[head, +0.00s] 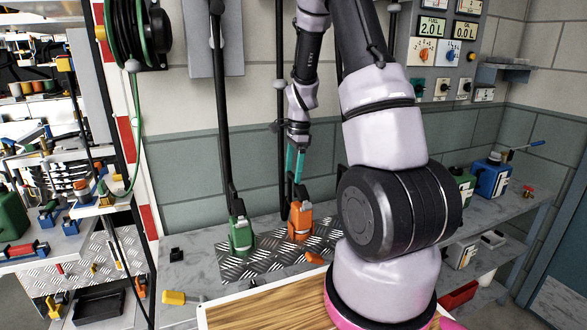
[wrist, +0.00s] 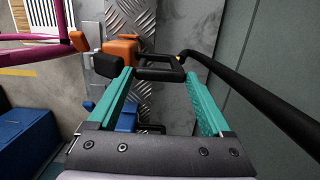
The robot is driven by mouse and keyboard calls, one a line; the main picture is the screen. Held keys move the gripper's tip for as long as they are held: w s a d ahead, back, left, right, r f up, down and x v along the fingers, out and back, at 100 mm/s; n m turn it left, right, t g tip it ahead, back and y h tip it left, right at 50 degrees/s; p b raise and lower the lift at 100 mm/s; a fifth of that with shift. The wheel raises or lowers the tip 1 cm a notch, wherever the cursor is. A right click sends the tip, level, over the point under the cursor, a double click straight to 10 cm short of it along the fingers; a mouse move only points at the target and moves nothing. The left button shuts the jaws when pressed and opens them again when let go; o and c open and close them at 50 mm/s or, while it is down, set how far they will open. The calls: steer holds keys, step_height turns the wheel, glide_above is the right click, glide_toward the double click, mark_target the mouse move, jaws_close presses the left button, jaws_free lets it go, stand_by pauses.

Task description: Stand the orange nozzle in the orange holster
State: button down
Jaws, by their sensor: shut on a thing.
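The orange nozzle (head: 300,222) is upright over the patterned metal plate (head: 268,262), below my gripper (head: 296,178). My gripper's teal fingers (wrist: 160,85) are shut on the nozzle. In the wrist view its black handle (wrist: 160,75) is between the fingertips, with an orange body (wrist: 121,50) beyond. A black hose (wrist: 250,95) runs from it to the right. I cannot separate the orange holster from the nozzle, nor tell whether the nozzle is seated. A small orange piece (head: 315,258) lies on the plate in front.
A green nozzle (head: 240,236) with its black hose stands to the left on the same plate. A wooden board (head: 265,308) is in front. A yellow object (head: 173,297) lies at the left. Blue (head: 490,178) and green canisters stand at the right. My arm hides part of the bench.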

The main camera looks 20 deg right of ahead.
steer(key=shift+f, duration=0.15)
jaws_free()
step_height(320, 180, up, 11)
steer(key=d, duration=0.1)
steer(key=shift+d+f, duration=0.15)
stand_by(0.5)
steer(key=s+a+r+n+t, duration=0.2)
steer(key=s+a+r+n, duration=0.1)
steer(key=s+r, duration=0.3)
steer(key=s+a+r+n+t, duration=0.2)
steer(key=s+r+n, duration=0.4)
steer(key=s, duration=0.3)
steer(key=s+a+r+n+t, duration=0.3)
steer(key=s+a+r+n, duration=0.1)
steer(key=s+r+n, duration=0.1)
steer(key=s+r, duration=0.1)
steer(key=s, duration=0.1)
steer(key=shift+s+a+r+y, duration=0.15)
steer(key=shift+s+a+y, duration=0.15)
steer(key=shift+s+a, duration=0.05)
